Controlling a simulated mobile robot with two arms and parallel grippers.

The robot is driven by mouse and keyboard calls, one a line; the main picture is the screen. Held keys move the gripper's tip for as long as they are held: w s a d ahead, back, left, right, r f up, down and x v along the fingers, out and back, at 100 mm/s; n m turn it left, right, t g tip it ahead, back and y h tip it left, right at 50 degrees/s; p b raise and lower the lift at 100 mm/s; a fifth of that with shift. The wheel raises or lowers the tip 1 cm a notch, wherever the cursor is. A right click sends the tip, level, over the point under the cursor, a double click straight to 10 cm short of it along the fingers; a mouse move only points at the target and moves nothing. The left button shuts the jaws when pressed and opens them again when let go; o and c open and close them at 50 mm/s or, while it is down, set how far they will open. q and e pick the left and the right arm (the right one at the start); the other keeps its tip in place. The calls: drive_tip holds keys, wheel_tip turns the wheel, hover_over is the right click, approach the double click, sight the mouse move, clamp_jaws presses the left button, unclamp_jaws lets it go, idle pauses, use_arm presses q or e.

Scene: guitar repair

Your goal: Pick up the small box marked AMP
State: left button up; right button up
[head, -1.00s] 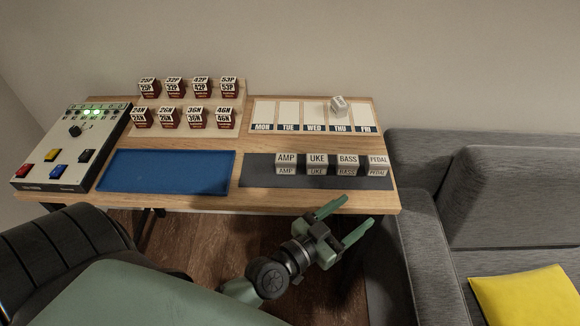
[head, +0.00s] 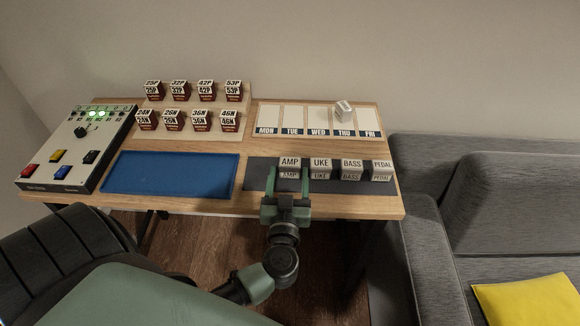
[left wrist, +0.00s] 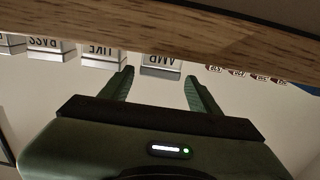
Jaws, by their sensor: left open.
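The small white box marked AMP (head: 290,163) stands on the dark grey mat (head: 259,178) at its left end. It also shows in the left wrist view (left wrist: 162,66), upside down, between and beyond the fingertips. My left gripper (head: 290,183) is open and empty at the table's front edge, right in front of the AMP box. Its two fingers point at the box, one toward each side. In the left wrist view my gripper (left wrist: 158,82) has a clear gap between its fingers. I cannot tell whether they touch the box. My right gripper is not in view.
Boxes marked UKE (head: 320,168), BASS (head: 351,169) and PEDAL (head: 381,170) stand to the right on the mat. A blue tray (head: 170,174) lies to the left. A grey sofa (head: 425,160) stands at the right.

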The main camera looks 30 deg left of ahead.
sight(289, 168)
use_arm(q)
drive_tip(key=x, duration=0.4)
drive_tip(key=shift+w, duration=0.25)
drive_tip(key=c, duration=1.2)
